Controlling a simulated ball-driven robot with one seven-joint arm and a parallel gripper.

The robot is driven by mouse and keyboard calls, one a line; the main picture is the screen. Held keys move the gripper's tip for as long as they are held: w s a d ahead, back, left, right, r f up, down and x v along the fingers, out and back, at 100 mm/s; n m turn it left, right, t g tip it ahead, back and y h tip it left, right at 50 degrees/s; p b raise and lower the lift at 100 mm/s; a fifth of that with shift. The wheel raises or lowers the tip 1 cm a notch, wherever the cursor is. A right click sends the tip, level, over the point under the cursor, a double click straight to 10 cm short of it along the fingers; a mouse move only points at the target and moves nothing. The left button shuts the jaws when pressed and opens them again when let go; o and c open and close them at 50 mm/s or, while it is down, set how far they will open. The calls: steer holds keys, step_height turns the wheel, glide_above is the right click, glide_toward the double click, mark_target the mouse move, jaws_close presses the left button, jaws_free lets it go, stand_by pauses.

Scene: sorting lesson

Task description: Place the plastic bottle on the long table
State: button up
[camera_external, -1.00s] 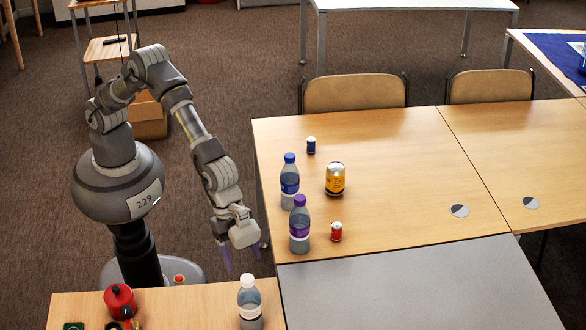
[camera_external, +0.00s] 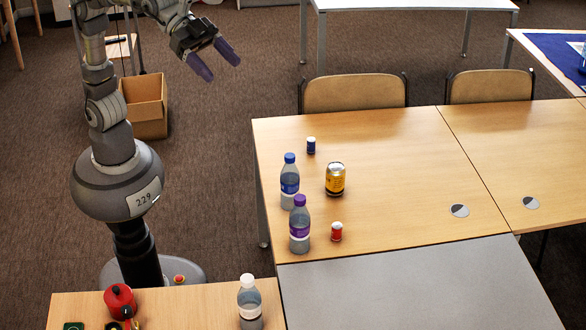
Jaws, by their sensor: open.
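A plastic bottle with a blue cap (camera_external: 290,182) stands upright on the long wooden table (camera_external: 400,150), near its left edge. A second bottle with a purple cap (camera_external: 300,225) stands just in front of it on the same table. A third bottle with a white cap (camera_external: 250,303) stands on the nearer wooden table (camera_external: 190,300), at its right end. My gripper (camera_external: 220,63) is open and empty, raised high over the floor at the upper left, well apart from all the bottles.
A yellow can (camera_external: 335,179), a small blue battery-like item (camera_external: 311,145) and a small red one (camera_external: 336,231) stand on the long table. A red pot-like object (camera_external: 120,301) sits on the near table. A cardboard box (camera_external: 145,105) is on the floor. The long table's right side is clear.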

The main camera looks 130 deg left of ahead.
steer(key=s+a+r+n+t, duration=0.1)
steer(key=s+a+r+t, duration=0.2)
steer(key=s+r, duration=0.9)
step_height(320, 180, up, 2)
steer(key=shift+s+r+n+y, duration=0.1)
steer(key=shift+s+n+y, duration=0.15)
steer(key=shift+n+y, duration=0.05)
